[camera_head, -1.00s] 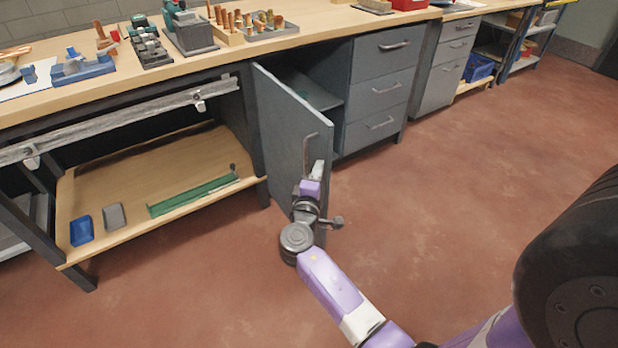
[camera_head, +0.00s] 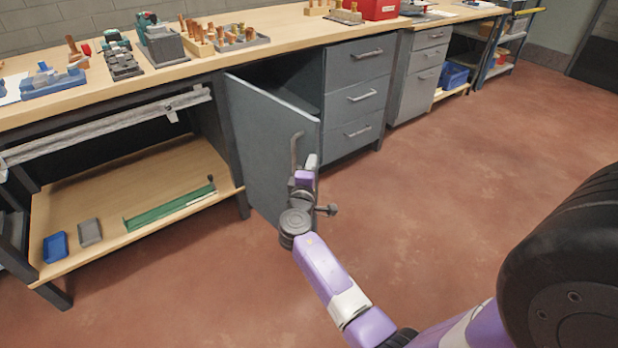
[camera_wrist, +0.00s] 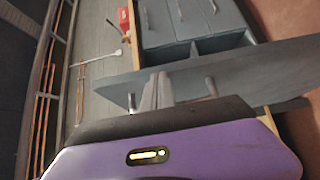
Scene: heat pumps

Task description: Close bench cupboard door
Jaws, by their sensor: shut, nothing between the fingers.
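The bench cupboard door (camera_head: 262,150) is grey and stands partly open, hinged on its left side. A bar handle (camera_head: 294,152) is on its outer face near the free edge. My gripper (camera_head: 311,163) is shut and empty, at the door's outer face beside the handle. In the wrist view my gripper (camera_wrist: 157,90) shows in front of the door (camera_wrist: 225,80), with a handle post (camera_wrist: 211,86) to its right. I cannot tell whether the fingers touch the door. The cupboard opening (camera_head: 295,85) shows dark above the door, and most of its inside is hidden.
Grey drawers (camera_head: 358,95) stand right of the cupboard. An open lower shelf (camera_head: 150,190) on the left holds a blue tray (camera_head: 55,247), a grey tray (camera_head: 90,232) and a green bar (camera_head: 170,208). The red floor (camera_head: 430,190) to the right is clear.

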